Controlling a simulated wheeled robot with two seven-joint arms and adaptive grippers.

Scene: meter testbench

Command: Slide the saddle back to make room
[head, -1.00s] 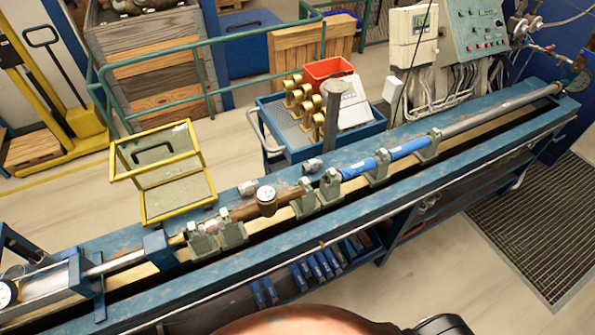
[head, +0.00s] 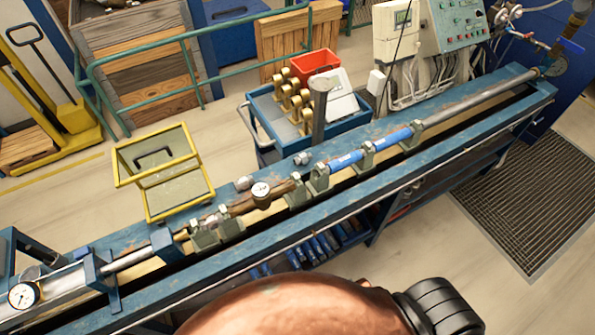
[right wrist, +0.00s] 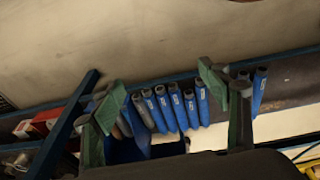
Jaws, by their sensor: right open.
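Several grey-green saddles stand along the long blue bench (head: 290,230) in the head view. A pair (head: 217,232) sits at the left, below the brass-cased meter with a round dial (head: 261,190). Another pair, with one saddle (head: 297,193) and its neighbour (head: 319,178), stands right of the meter, at the left end of the blue pipe (head: 345,161). Two more saddles (head: 366,158) (head: 411,138) carry that pipe. Which saddle is meant cannot be told. My right gripper (right wrist: 162,92) is open and empty in the right wrist view. My left gripper is not in view.
Blue pipe pieces (right wrist: 175,108) lie under the bench, beyond my right fingers. A yellow-framed box (head: 165,175) stands behind the bench's left part. A blue trolley (head: 270,110) with brass meters and a red bin (head: 316,64) stands behind it. A pressure gauge (head: 22,296) is at the far left.

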